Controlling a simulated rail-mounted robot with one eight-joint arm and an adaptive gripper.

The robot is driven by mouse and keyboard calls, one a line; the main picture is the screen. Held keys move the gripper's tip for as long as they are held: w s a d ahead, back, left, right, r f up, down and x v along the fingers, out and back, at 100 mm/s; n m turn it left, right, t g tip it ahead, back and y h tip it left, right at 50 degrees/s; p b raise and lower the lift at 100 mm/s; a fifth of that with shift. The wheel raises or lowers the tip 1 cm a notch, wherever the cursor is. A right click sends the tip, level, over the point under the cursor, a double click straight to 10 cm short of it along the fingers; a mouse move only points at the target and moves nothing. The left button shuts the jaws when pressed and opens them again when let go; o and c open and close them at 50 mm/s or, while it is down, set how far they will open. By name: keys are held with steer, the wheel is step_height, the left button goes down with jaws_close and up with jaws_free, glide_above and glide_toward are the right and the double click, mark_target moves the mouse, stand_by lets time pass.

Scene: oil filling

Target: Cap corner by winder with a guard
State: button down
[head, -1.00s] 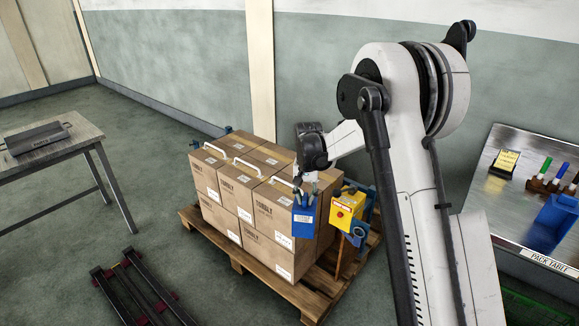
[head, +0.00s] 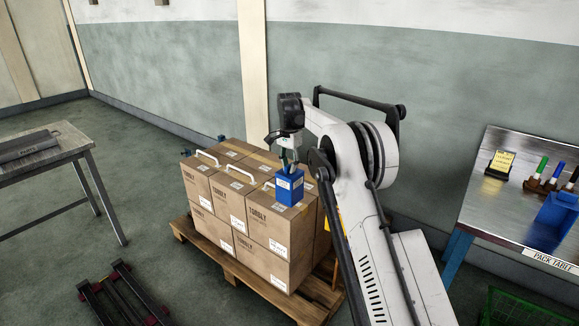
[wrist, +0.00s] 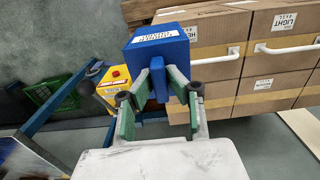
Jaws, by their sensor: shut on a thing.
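My gripper (head: 286,162) is shut on the blue corner guard (head: 289,188), which hangs below the fingers. The wrist view shows the guard (wrist: 158,50) with a white label, held between the green-padded fingers (wrist: 158,88). In the head view the guard overlaps the top of the front carton (head: 266,217), close to the stack's near right side; I cannot tell whether it touches. The yellow winder (head: 327,224) is mostly hidden behind my arm there; in the wrist view it (wrist: 111,86) shows left of the guard, with a red button.
The carton stack with white handles (head: 208,159) stands on a wooden pallet (head: 213,249). The pack table (head: 520,205) at right holds markers and a blue bin (head: 557,219). A grey table (head: 85,142) stands at left. A dark floor frame (head: 124,297) lies front left.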

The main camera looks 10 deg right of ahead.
steer(key=shift+f+b, duration=3.95)
steer(key=shift+f, duration=5.05)
steer(key=shift+w+f, duration=0.5)
steer(key=shift+w, duration=0.05)
steer(key=c, duration=1.6)
jaws_free()
steer(key=shift+c, duration=0.2)
step_height(320, 180, up, 12)
